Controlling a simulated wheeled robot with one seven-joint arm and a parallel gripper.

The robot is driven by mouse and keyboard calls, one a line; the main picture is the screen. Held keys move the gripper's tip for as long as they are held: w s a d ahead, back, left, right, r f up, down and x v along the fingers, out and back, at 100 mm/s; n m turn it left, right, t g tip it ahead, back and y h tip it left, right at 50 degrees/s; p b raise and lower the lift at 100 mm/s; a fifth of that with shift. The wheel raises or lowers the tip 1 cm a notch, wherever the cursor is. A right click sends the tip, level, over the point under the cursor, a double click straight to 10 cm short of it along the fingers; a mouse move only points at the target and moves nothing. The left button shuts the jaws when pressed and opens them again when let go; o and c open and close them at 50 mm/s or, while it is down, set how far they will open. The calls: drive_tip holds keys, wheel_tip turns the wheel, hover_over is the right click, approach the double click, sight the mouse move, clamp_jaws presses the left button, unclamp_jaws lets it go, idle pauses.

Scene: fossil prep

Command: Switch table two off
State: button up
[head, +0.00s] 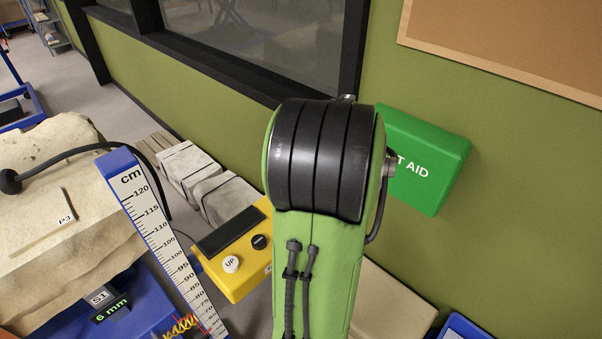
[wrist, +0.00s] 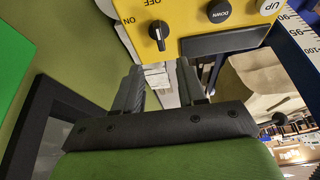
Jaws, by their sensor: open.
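A yellow control box (head: 235,262) is at the lower middle of the head view, partly behind my green arm. It has a white UP button (head: 231,264), a black button (head: 260,242) and a dark panel. The wrist view shows the box (wrist: 205,18) upside down, with a black rotary knob (wrist: 157,32) beside ON and OFF marks and a DOWN button (wrist: 217,11). Which mark the knob points to is not clear. My gripper (wrist: 160,80) is open and empty, apart from the knob. My arm hides it in the head view.
A blue and white ruler (head: 165,240) stands left of the box, beside a large pale rock (head: 60,220) on a blue base. Pale blocks (head: 205,185) lie behind the box. A green first aid box (head: 425,160) is on the wall at right.

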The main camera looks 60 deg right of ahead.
drive_tip(key=v, duration=0.4)
drive_tip(key=shift+s+r+p, duration=0.15)
drive_tip(key=shift+r+p, duration=0.15)
drive_tip(key=shift+r, duration=0.05)
drive_tip(key=shift+a, duration=0.1)
